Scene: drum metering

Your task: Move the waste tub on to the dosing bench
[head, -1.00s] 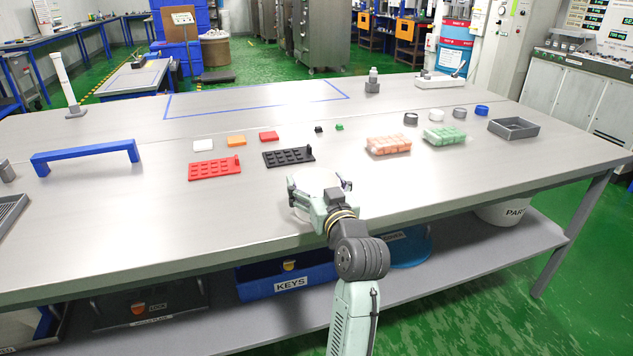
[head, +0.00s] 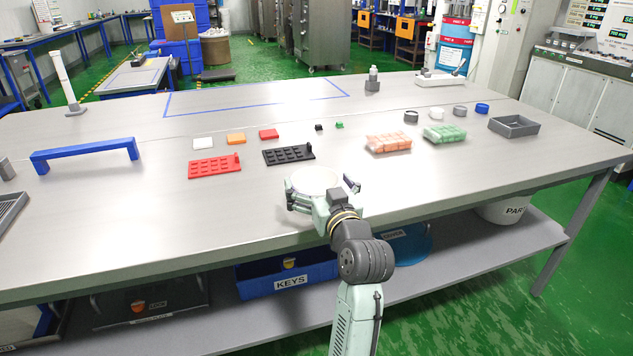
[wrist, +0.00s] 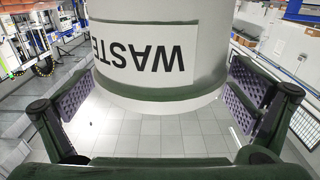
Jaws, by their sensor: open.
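The waste tub (wrist: 208,50) is a pale round tub with a dark green band and a white label reading WASTE, upside down in the wrist view. In the head view its round whitish top (head: 315,179) shows at the near middle of the steel bench (head: 420,185). My gripper (head: 322,187) is open around the tub, with one finger on each side. In the wrist view both pads stand slightly apart from its wall. The tub appears to stand on the bench, but my gripper hides its base.
A black mould (head: 289,155) and a red mould (head: 214,167) lie just behind and left of the tub. Orange blocks (head: 388,143), green blocks (head: 445,134) and a grey tray (head: 514,125) lie to the right. A blue taped rectangle (head: 165,105) at the back is empty.

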